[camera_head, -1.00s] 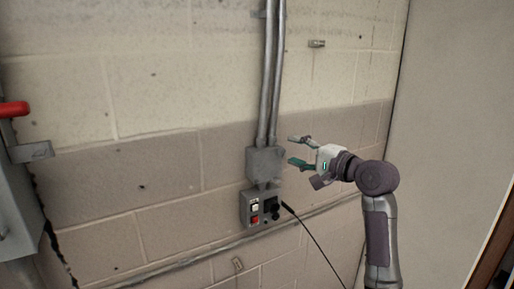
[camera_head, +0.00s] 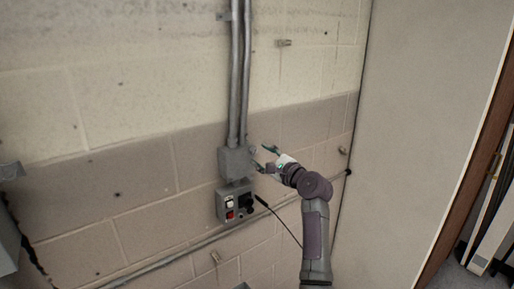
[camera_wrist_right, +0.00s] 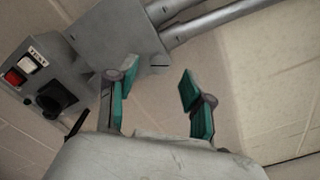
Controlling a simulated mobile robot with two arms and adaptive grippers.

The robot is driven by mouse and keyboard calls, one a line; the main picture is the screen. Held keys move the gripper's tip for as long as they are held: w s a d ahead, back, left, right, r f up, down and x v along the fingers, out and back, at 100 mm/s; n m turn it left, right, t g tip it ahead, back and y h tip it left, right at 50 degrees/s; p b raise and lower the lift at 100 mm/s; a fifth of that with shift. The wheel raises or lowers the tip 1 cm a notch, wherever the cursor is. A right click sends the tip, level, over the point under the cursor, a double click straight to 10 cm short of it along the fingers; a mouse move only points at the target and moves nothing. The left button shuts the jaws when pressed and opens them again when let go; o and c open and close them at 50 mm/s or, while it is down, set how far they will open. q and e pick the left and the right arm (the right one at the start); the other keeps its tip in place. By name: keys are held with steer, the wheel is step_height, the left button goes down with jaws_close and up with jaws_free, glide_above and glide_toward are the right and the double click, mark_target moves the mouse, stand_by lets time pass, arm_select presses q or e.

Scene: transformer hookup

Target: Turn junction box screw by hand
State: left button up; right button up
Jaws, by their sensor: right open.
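The grey junction box (camera_head: 234,163) is fixed to the block wall at the foot of two vertical conduits. In the right wrist view the junction box (camera_wrist_right: 118,38) is at the top, beyond the fingers. My right gripper (camera_head: 262,158) is at the box's right side, very close to it. Its green-padded fingers are apart in the right wrist view (camera_wrist_right: 157,78), with nothing clearly between them. I cannot make out the screw for sure; the fingers may hide it. I cannot tell whether a finger touches the box. My left gripper is out of view.
Two conduits (camera_head: 240,75) rise above. A grey cabinet (camera_head: 8,235) is at the left edge. A pale panel (camera_head: 425,120) stands at right.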

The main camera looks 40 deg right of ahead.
mark_target(255, 151)
steer(key=shift+w+d+p, duration=0.2)
steer(key=shift+w+p, duration=0.1)
steer(key=shift+w, duration=1.25)
jaws_close()
